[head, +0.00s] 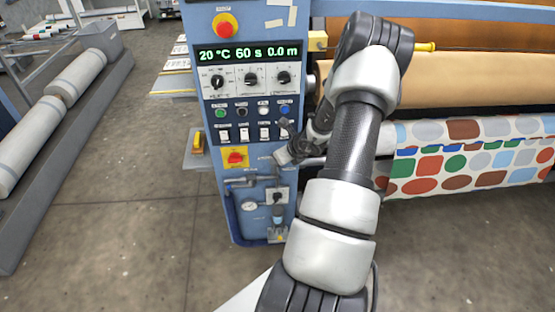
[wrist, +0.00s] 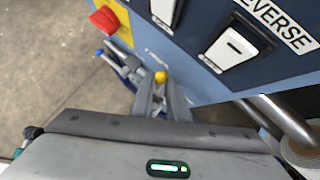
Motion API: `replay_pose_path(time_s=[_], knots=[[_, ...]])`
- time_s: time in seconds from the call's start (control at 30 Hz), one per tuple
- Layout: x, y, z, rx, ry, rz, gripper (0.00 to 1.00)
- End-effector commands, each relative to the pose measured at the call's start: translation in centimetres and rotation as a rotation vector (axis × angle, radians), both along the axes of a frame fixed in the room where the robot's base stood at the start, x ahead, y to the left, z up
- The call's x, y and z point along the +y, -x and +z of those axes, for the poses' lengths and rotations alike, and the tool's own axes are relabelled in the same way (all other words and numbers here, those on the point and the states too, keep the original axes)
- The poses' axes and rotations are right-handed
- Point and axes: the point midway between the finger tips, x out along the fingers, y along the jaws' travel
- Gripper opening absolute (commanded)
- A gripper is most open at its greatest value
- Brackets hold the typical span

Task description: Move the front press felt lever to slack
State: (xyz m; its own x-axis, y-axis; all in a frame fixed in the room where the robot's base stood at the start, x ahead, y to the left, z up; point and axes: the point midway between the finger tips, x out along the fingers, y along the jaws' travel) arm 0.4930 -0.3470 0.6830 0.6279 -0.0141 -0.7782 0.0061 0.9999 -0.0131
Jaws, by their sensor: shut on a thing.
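My gripper (head: 284,156) is at the lower front of the blue control column, just right of the red-and-yellow switch. In the wrist view my gripper (wrist: 157,92) is shut on a small part with a yellow knob (wrist: 161,77), which shows at its fingertips. This looks like the front press felt lever; its shaft is hidden by the fingers, and I cannot read its position. In the head view my gripper and wrist hide the knob. Another yellow-ended handle (head: 425,47) sticks out at the upper right, beside my arm.
The blue control column (head: 208,105) carries dials, buttons and rocker switches. The red rotary switch (head: 236,158) sits close left of my gripper; pipes and a gauge (head: 249,206) are below. Patterned fabric (head: 470,160) on rollers lies right of my arm.

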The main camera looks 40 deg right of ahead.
Motion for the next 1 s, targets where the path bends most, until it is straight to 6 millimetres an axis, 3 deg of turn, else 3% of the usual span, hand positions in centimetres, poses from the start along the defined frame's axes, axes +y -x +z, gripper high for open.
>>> replay_pose_path(time_s=[0.03,0.07,0.13,0.43,0.57,1.0], knots=[[0.0,-0.1,0.1,-0.002,0.001,0.001,0.00],[0.0,-0.1,0.1,-0.002,0.001,0.001,0.19],[0.0,-0.1,0.1,-0.002,0.001,0.001,0.29],[0.0,0.0,0.2,-0.002,0.000,0.001,0.29],[0.0,0.7,1.2,-0.002,0.001,0.001,0.29],[0.1,7.1,9.3,-0.002,0.003,0.000,0.29]])
